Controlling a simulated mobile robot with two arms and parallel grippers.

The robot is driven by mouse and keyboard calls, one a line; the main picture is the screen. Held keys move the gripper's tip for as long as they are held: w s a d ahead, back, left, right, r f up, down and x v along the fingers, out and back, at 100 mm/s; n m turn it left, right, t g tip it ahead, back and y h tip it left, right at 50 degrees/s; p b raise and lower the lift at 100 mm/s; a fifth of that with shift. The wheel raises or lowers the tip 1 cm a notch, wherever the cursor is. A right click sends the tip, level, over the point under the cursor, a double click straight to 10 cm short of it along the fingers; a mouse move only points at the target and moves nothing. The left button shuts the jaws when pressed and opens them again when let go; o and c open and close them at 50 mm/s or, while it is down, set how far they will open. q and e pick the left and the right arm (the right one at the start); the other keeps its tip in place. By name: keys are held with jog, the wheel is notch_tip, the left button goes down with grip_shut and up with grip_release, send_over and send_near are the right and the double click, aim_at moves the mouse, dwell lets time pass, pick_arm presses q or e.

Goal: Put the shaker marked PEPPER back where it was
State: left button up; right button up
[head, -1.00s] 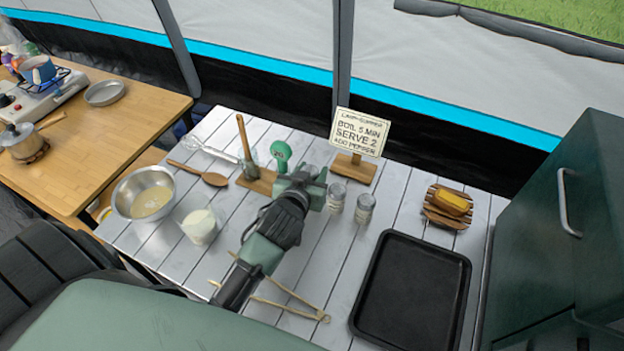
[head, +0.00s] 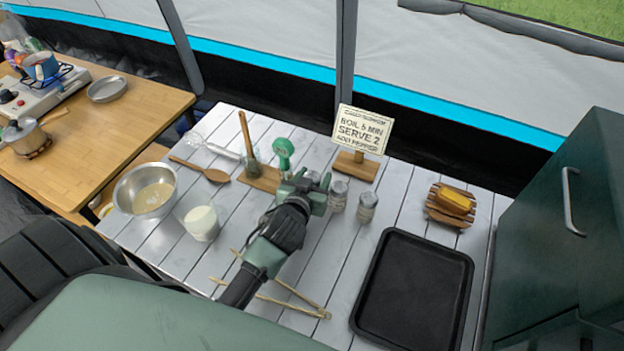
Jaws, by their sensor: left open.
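Two small glass shakers with grey tops stand upright side by side on the slatted metal table, below the sign. The left shaker (head: 338,195) is right beside my left gripper (head: 316,184). The right shaker (head: 367,208) stands a little apart from it. Their markings are too small to read, so I cannot tell which one says PEPPER. My left gripper is open, its fingers near the left shaker; the arm hides part of the table. I cannot tell whether the fingers touch the shaker. My right gripper is not in view.
A sign on a wooden stand (head: 356,166) is behind the shakers. A black tray (head: 413,290) lies front right, with a butter board (head: 432,212) behind it. Left are a green-headed utensil (head: 285,150), a cup (head: 201,222), a steel bowl (head: 122,196) and tongs (head: 300,293).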

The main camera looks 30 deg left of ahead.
pick_arm(q)
jog(key=b+v, duration=0.1)
jog(key=v, duration=1)
jog(key=shift+s+r, duration=0.1)
jog(key=shift+s, duration=0.05)
jog(key=shift+s+d+r, duration=0.1)
jog(key=shift+s+r, duration=0.1)
jog(key=shift+s, duration=0.15)
